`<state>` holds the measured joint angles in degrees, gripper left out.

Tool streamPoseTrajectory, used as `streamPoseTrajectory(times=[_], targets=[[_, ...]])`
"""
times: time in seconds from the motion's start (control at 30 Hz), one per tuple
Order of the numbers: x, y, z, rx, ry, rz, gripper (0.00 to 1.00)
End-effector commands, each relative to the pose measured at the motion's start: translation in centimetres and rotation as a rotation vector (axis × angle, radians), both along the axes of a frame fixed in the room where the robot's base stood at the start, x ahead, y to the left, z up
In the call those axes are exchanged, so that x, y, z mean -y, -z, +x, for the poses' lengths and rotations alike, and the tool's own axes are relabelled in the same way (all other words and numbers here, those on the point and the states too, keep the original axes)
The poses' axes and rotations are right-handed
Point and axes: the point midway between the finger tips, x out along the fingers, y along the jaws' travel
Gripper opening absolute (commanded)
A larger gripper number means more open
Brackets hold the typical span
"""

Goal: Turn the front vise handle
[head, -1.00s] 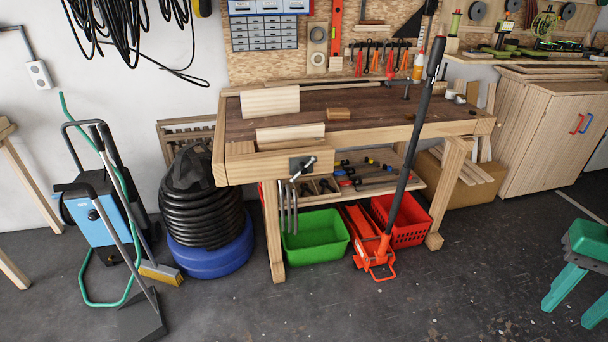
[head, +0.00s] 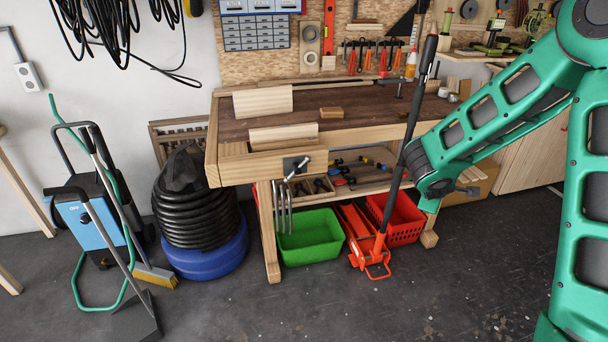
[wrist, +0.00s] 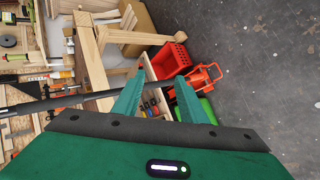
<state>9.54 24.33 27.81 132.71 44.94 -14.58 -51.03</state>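The front vise handle (head: 297,168) is a thin metal bar. It sits tilted on a dark plate at the front of the wooden vise jaw (head: 245,170), at the bench's front left. My gripper (wrist: 160,74) is open in the wrist view, with two green fingers apart and nothing held between them. In the head view my green arm reaches in from the right, and its lower end is to the right of the vise handle, well apart from it. I cannot make out the vise handle in the wrist view.
The black lever of the red floor jack (head: 364,243) leans upright between my arm and the vise. A green crate (head: 310,238) and a red crate (head: 404,222) stand under the workbench (head: 365,139). Open floor lies in front.

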Motion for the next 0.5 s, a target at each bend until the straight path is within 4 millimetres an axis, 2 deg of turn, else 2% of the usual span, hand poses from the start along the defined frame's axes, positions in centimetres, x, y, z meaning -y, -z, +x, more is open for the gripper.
streamPoseTrajectory(times=[0.03,0.2,0.33,0.5], targets=[[-2.1,1.3,1.5,0.006,-0.080,-0.029,0.38],[-9.4,3.9,5.6,0.070,-0.336,-0.140,0.38],[-15.3,5.5,7.6,0.139,-0.513,-0.216,0.38],[-22.8,6.8,8.8,0.250,-0.705,-0.309,0.38]])
